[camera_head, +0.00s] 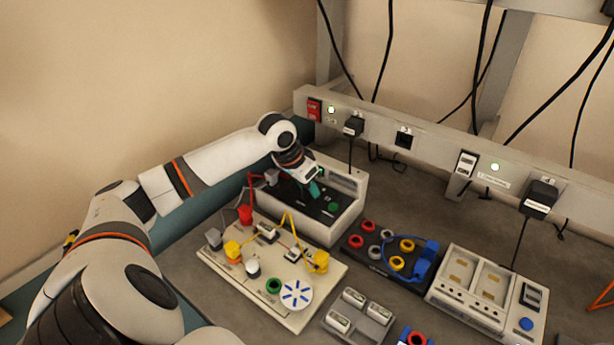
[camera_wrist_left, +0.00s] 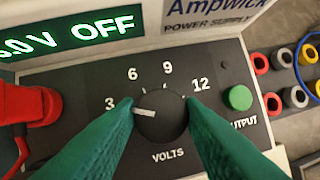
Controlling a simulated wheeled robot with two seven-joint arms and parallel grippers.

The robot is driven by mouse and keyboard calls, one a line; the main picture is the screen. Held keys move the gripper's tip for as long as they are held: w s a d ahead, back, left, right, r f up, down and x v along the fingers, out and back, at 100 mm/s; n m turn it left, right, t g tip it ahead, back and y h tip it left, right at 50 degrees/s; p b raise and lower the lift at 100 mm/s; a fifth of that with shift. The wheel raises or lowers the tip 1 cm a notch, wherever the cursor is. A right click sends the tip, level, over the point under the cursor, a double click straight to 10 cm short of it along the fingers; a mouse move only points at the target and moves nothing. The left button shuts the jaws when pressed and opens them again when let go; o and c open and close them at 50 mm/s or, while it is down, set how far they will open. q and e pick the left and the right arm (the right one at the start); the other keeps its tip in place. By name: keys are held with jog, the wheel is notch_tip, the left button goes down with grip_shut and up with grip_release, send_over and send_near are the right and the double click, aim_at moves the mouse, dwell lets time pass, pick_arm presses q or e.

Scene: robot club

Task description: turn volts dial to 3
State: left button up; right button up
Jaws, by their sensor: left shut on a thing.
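The white power supply (camera_head: 350,218) stands at the back of the bench, with a dark sloping panel. Its black volts dial (camera_wrist_left: 160,128) shows in the left wrist view, among the marks 3, 6, 9 and 12. The dial's white pointer points left and slightly up, toward the 3. My left gripper (camera_head: 314,188) reaches down to the panel. In the left wrist view, its teal fingers (camera_wrist_left: 162,108) are shut on the dial, one at each side. My right gripper is not in view.
A green output button (camera_wrist_left: 240,97) is close to the right finger. A red plug (camera_wrist_left: 35,105) sits left of the dial. A wired circuit board (camera_head: 325,290) lies in front of the supply, and a black socket block (camera_head: 352,243) to its right.

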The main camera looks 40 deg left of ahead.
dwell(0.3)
pick_arm(q)
jog(key=o, duration=1)
jog(key=shift+r, duration=0.1)
jog(key=d+b+v, duration=0.1)
jog(key=v, duration=1)
jog(key=shift+s+a+r, duration=0.25)
jog(key=shift+a+r, duration=0.15)
jog(key=shift+r, duration=0.1)
